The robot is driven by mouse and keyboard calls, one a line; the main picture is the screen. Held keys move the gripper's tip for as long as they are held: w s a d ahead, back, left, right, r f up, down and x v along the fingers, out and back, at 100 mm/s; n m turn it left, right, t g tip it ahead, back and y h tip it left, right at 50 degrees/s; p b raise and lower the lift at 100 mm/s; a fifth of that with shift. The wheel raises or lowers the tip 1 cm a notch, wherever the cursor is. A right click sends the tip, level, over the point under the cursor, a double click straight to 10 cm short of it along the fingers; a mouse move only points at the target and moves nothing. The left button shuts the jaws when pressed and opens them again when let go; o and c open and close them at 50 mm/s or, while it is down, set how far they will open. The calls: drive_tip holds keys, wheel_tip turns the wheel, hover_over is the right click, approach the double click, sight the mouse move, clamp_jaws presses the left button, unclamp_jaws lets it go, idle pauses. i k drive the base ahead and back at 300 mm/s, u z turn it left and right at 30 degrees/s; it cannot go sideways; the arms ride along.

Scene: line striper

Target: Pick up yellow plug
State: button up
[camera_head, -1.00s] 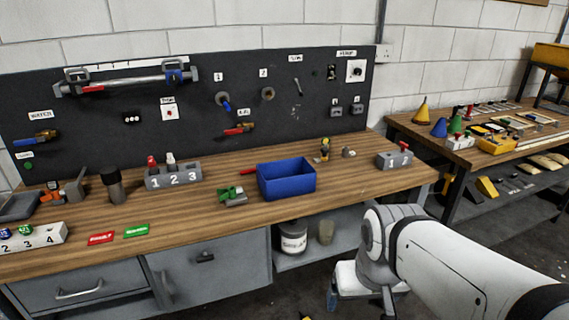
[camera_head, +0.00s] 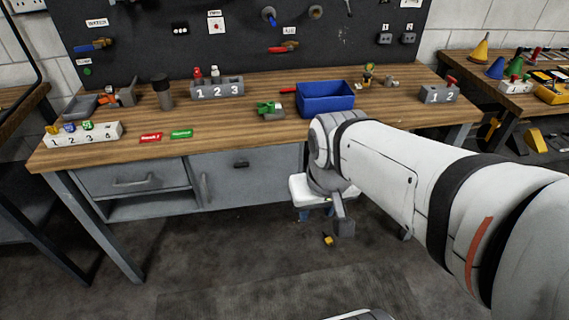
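A small yellow piece (camera_head: 328,240) lies on the dark floor below the bench; it is too small to tell if it is a plug. A white block numbered 1 to 4 (camera_head: 84,135) stands at the bench's left front edge. It carries a blue plug (camera_head: 70,128), a green plug (camera_head: 88,126) and a small yellow top (camera_head: 54,130) at its left end. My gripper (camera_head: 343,228) shows as a grey part at the end of my white arm, in front of the bench and just above and right of the floor piece in the picture. Its fingers are not clear.
The wooden bench (camera_head: 225,120) bears a blue bin (camera_head: 325,98), a grey 1-2-3 block (camera_head: 217,92), a green piece (camera_head: 270,108), a dark cylinder (camera_head: 162,92) and red and green labels. The floor (camera_head: 220,250) in front looks mostly clear.

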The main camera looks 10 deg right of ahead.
sight(328, 240)
drive_tip(key=u, duration=0.85)
drive_tip(key=k, duration=1.15)
drive_tip(key=z, duration=1.4)
drive_tip(key=i, duration=0.95)
drive_tip(key=z, duration=0.05)
